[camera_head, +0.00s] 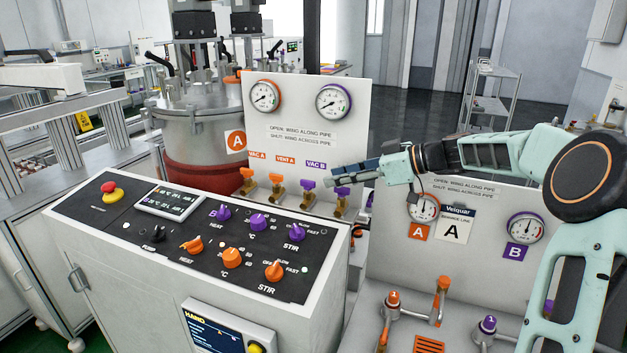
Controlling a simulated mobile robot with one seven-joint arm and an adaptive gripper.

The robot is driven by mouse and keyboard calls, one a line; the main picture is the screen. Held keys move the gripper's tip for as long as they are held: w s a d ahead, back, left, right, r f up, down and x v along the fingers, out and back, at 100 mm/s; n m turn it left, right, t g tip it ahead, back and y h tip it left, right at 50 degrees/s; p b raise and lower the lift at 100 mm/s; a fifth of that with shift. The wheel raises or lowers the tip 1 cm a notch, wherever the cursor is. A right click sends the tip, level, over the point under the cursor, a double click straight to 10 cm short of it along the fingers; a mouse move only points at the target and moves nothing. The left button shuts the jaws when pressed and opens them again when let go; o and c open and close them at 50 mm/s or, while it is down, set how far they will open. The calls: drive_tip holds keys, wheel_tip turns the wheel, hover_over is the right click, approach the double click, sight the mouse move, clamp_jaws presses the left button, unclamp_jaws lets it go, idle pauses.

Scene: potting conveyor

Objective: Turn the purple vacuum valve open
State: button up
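The purple valve (307,184) under the purple VAC B label (316,165) sits low on the white gauge panel (350,110). It has a purple wing on a brass body. At this size I cannot tell whether the wing lies along or across its pipe. A second purple valve (341,192) stands just right of it, partly behind my gripper; its label is not visible. My gripper (329,181) reaches in from the right, its tips between and slightly above the two purple valves. Touching or apart is unclear. The fingers are seen side-on, so their opening is not clear.
Two orange valves (247,174) (277,181) stand left of the purple ones. The black control console (190,230) with orange and purple knobs lies in front. A second gauge panel (390,255) stands below my arm. A steel vessel (200,125) stands behind left.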

sight(313, 181)
drive_tip(key=p+x, duration=0.1)
drive_tip(key=x, duration=0.6)
drive_tip(key=shift+w+a+f, duration=0.1)
drive_tip(key=shift+w+f, duration=0.05)
drive_tip(key=shift+c, duration=0.7)
clamp_jaws()
